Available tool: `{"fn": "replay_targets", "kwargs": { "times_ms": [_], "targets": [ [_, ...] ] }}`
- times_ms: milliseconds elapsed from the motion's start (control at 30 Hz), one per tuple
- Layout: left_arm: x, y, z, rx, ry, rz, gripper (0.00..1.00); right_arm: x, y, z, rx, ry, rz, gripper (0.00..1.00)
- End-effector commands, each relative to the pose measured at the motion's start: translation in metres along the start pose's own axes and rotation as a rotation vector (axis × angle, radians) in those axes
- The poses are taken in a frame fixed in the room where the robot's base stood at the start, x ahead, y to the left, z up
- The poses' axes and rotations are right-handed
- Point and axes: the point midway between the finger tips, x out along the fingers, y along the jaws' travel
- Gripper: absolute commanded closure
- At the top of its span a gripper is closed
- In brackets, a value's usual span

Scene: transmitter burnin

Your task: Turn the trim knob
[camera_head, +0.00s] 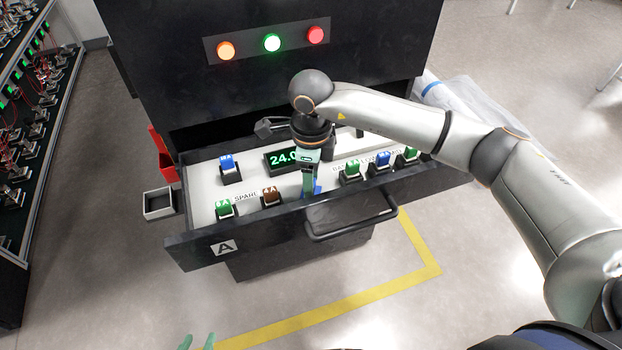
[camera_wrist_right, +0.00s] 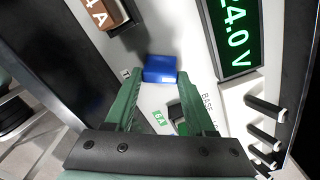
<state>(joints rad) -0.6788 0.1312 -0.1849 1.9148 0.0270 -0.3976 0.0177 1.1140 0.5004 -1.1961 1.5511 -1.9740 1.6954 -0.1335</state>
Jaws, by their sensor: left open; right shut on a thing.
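A blue block (camera_wrist_right: 160,69), apparently the trim knob, sits on the white panel of the drawer beside the green-digit display (camera_wrist_right: 237,30), which reads 24.0 V. In the head view a bit of the blue block (camera_head: 318,188) shows below the display (camera_head: 280,158), near the drawer front. My right gripper (camera_head: 309,190) points down at it. In the right wrist view my right gripper's green fingers (camera_wrist_right: 157,80) are on either side of the block, shut on it. My left gripper (camera_head: 197,342) is open and empty at the bottom edge, its fingertips barely showing.
The pulled-out drawer (camera_head: 200,248), marked A, has a black handle (camera_head: 352,218). Several coloured modules, like the brown one (camera_head: 271,196), stand on its panel. A grey bin (camera_head: 158,204) stands left; floor in front is free.

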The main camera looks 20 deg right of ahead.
Motion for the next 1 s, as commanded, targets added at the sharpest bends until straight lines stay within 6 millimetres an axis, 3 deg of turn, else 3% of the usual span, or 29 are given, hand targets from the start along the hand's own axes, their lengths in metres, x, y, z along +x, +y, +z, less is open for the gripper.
{"fn": "replay_targets", "kwargs": {
  "times_ms": [33,67,300,667,767,1000],
  "targets": [
    [0.0,0.0,0.0,0.0,0.0,0.0,0.5,-0.001,0.0,0.0,0.001,-0.002,-0.001,1.0],
    [0.0,0.0,0.0,0.0,0.0,0.0,0.5,-0.001,0.0,0.0,0.001,-0.002,-0.001,0.44],
    [0.0,0.001,0.0,0.0,0.0,0.001,0.5,-0.001,0.0,0.0,0.001,-0.001,-0.001,0.17],
    [0.0,0.001,-0.001,0.0,0.002,0.001,0.5,-0.006,0.0,0.0,0.002,-0.001,-0.001,0.15],
    [0.001,0.001,0.0,0.0,0.002,0.002,0.5,-0.02,-0.001,0.001,0.002,-0.003,-0.004,0.15],
    [0.003,0.001,0.002,0.001,-0.002,0.003,0.5,-0.072,-0.001,0.001,0.001,-0.004,-0.005,0.15]
  ]
}}
